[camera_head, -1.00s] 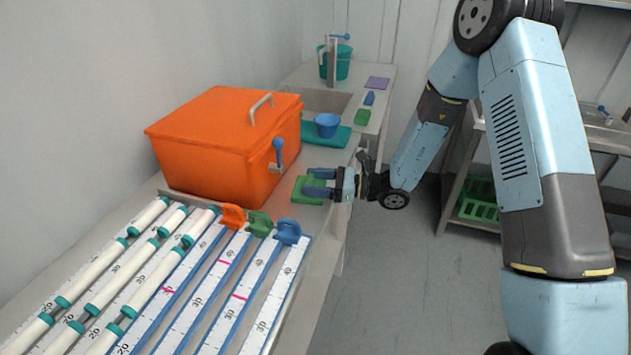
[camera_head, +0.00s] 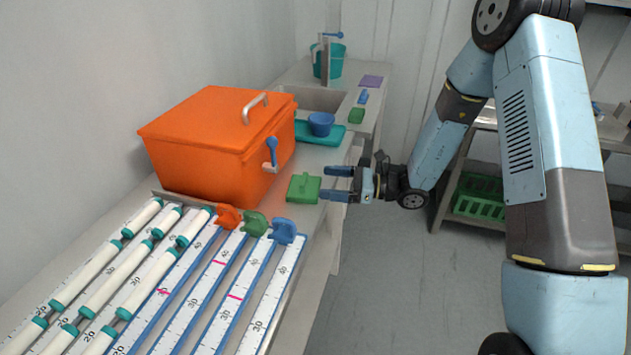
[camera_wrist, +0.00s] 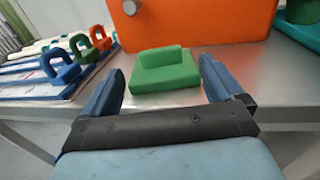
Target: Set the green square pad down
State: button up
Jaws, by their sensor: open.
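The green square pad (camera_head: 304,188) lies flat on the bench, just right of the orange box, with its raised grip on top. My gripper (camera_head: 338,184) is open and empty, to the right of the pad, at the bench edge. In the wrist view the pad (camera_wrist: 163,72) sits ahead of and between my two spread fingers (camera_wrist: 165,90). The fingers do not appear to touch it.
The orange box (camera_head: 215,145) with a side handle stands behind the pad. A teal tray (camera_head: 337,137) with a blue cup (camera_head: 320,123) is farther back. Rulers with orange, green and blue clips (camera_head: 284,231) and white tubes lie at the front left.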

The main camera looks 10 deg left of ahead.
jog(key=d, duration=0.6)
jog(key=s+d+r+n+g+h, duration=0.1)
jog(key=s+d+r+n+h, duration=0.35)
jog(key=r, duration=0.25)
jog(key=s+d+r+n+g+h, duration=0.2)
jog(key=s+d+r+n+h, duration=0.1)
jog(key=s+r+n, duration=0.25)
jog(key=s+d+r+n+t+h, duration=0.3)
jog(key=s+d+r+t+h, duration=0.1)
jog(key=d+r, duration=0.3)
jog(key=s+d+r+n+t+h, duration=0.3)
jog(key=s+d+r+t+h, duration=0.2)
jog(key=d, duration=0.7)
notch_tip(320, 180, up, 2)
jog(key=shift+s+d+r+n+t+h, duration=0.1)
jog(key=shift+s+d+n+t+h, duration=0.3)
jog(key=shift+s, duration=0.7)
jog(key=shift+o, duration=0.6)
jog(key=shift+s+d+r+h, duration=0.3)
jog(key=shift+d+r+h, duration=0.05)
